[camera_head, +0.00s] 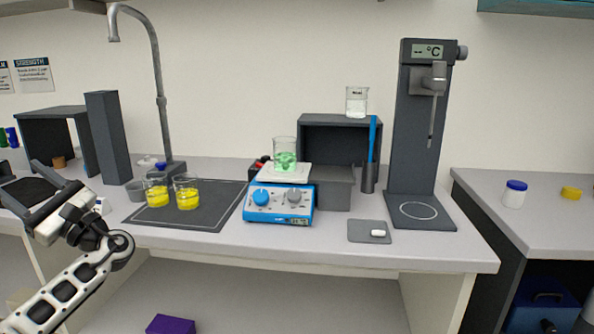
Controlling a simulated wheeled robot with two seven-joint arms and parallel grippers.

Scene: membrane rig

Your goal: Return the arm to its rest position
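My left arm comes in from the lower left. Its gripper (18,180) has its two dark fingers spread wide apart, with nothing seen between them. It is over the left end of the bench (330,232), left of the dark mat (222,207) and apart from the beakers. My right gripper does not show in this view.
Two beakers of yellow liquid (186,193) stand on the mat beside a tap (160,100). A blue stirrer (279,205) carries a beaker with green contents (284,160). A thermometer stand (412,150) stands right. A clear beaker (356,101) sits on a dark box (340,121).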

